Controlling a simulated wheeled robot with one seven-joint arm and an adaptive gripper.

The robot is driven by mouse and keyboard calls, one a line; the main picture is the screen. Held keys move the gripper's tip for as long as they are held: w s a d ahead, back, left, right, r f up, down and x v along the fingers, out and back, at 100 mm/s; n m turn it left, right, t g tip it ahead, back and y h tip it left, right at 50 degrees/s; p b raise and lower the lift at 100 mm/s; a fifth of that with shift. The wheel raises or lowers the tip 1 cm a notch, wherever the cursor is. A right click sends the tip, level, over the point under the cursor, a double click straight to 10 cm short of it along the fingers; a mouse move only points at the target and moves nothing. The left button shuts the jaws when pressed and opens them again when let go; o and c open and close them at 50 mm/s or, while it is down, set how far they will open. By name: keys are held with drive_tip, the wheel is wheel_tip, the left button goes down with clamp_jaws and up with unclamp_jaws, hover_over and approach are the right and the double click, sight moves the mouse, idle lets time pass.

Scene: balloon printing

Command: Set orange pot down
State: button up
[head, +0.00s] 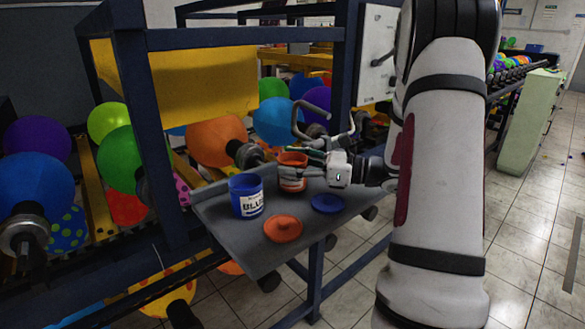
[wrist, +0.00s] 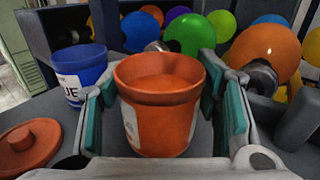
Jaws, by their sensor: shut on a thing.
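The orange pot (wrist: 160,112) is upright between my gripper's two green-padded fingers in the wrist view, and its inside looks orange near the top. In the head view the orange pot (head: 292,172) is at the back of the grey shelf, partly hidden by my gripper (head: 312,172). My gripper is shut on the pot from the right. I cannot tell whether the pot's base touches the shelf. A blue pot (head: 246,196) with a white label stands open on the shelf, left of the orange pot.
An orange lid (head: 283,229) and a blue lid (head: 327,203) lie on the grey shelf (head: 222,220) in front of the pots. A dark blue frame post (head: 155,130) stands at left. Coloured balloons (head: 215,140) are behind the shelf. Bare shelf shows between the pots and lids.

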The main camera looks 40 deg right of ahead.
drive_tip(key=shift+a+f, duration=0.1)
drive_tip(key=shift+f, duration=0.35)
drive_tip(key=shift+f, duration=0.1)
drive_tip(key=o, duration=1.3)
drive_tip(key=shift+f, duration=0.1)
drive_tip(key=shift+s+r, duration=0.1)
drive_tip(key=shift+r, duration=0.15)
drive_tip(key=v, duration=1.2)
